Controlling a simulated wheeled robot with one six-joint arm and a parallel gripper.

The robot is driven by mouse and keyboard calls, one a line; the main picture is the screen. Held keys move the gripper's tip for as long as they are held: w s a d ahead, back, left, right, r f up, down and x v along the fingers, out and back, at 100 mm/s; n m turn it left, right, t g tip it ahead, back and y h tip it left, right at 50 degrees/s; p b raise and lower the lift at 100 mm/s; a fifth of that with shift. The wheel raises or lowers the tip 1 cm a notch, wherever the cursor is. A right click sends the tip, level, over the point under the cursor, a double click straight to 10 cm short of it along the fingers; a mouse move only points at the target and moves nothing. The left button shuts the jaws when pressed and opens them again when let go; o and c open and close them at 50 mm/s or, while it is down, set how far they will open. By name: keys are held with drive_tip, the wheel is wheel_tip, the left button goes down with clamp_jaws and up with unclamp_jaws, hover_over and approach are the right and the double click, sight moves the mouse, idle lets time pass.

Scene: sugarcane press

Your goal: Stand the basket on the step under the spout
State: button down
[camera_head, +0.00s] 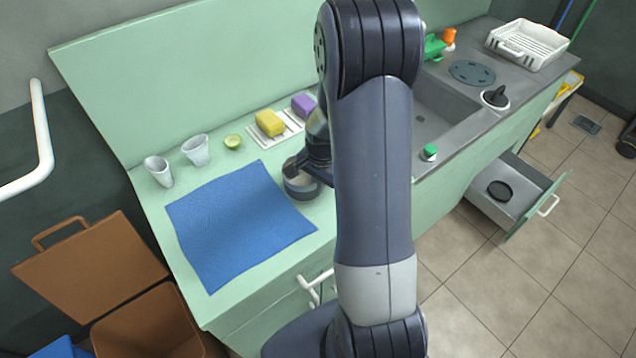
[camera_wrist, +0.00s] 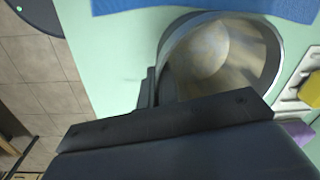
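A round grey metal container (camera_head: 301,189), open at the top, stands on the green counter left of my arm. It fills the upper right of the wrist view (camera_wrist: 222,55), its inside empty. My gripper (camera_head: 308,166) is right at its rim. A dark finger (camera_wrist: 148,88) shows beside the container's left wall in the wrist view. The other finger and any grip are hidden. A white slotted basket (camera_head: 527,45) stands on the grey worktop at the far right, well away from my gripper. I cannot make out a spout or a step.
A blue cloth (camera_head: 238,222) lies left of the container. Two white cups (camera_head: 195,150), a cut lime (camera_head: 233,142), and a yellow sponge (camera_head: 269,123) and purple sponge (camera_head: 304,106) on a rack stand behind. A sink (camera_head: 440,115) and open drawer (camera_head: 510,200) are right.

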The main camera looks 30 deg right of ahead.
drive_tip(key=c, duration=2.1)
unclamp_jaws()
drive_tip(key=shift+f, duration=0.15)
drive_tip(key=o, duration=0.4)
